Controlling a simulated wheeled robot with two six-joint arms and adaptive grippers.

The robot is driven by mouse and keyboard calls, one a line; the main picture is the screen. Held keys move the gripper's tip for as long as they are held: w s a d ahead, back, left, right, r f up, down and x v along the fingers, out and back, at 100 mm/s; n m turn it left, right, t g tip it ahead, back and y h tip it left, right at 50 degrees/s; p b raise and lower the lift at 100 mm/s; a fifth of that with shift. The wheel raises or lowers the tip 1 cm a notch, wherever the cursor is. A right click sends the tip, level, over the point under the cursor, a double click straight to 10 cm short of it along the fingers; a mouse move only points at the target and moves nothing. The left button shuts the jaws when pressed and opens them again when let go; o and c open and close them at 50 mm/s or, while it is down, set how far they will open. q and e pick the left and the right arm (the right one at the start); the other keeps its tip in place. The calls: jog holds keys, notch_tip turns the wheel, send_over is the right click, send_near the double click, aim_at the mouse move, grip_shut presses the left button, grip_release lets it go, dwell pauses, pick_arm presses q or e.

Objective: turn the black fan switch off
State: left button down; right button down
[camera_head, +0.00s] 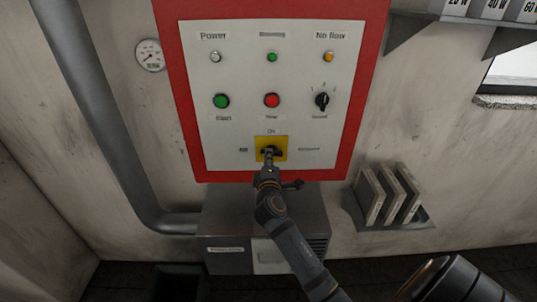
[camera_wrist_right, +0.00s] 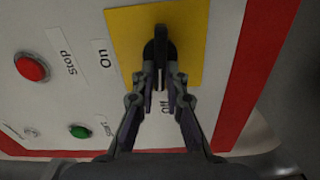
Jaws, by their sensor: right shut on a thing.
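The black fan switch (camera_head: 270,150) sits on a yellow plate (camera_head: 280,142) low on the white panel. In the right wrist view the switch (camera_wrist_right: 160,42) is a black handle, its long side running up and down the picture, on the yellow plate (camera_wrist_right: 195,35). The label On is left of the plate and Off is below it there. My right gripper (camera_head: 269,160) is at the switch, and its fingertips (camera_wrist_right: 161,78) are closed on the lower part of the handle. The fingers partly hide the handle. My left gripper is not in view.
Above the switch are a green button (camera_head: 221,101), a red button (camera_head: 272,100) and another black rotary switch (camera_head: 322,100). A grey box (camera_head: 230,230) stands below the panel. A pipe (camera_head: 95,105) is at left, a rack of binders (camera_head: 388,195) at right.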

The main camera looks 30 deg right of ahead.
jog(key=shift+n, duration=0.5)
jog(key=shift+f+n+p, duration=0.1)
jog(key=shift+n+p, duration=0.2)
jog(key=c, duration=1.4)
grip_release()
jog(key=v, duration=0.7)
jog(key=shift+s+a, duration=0.15)
jog(key=shift+s, duration=0.05)
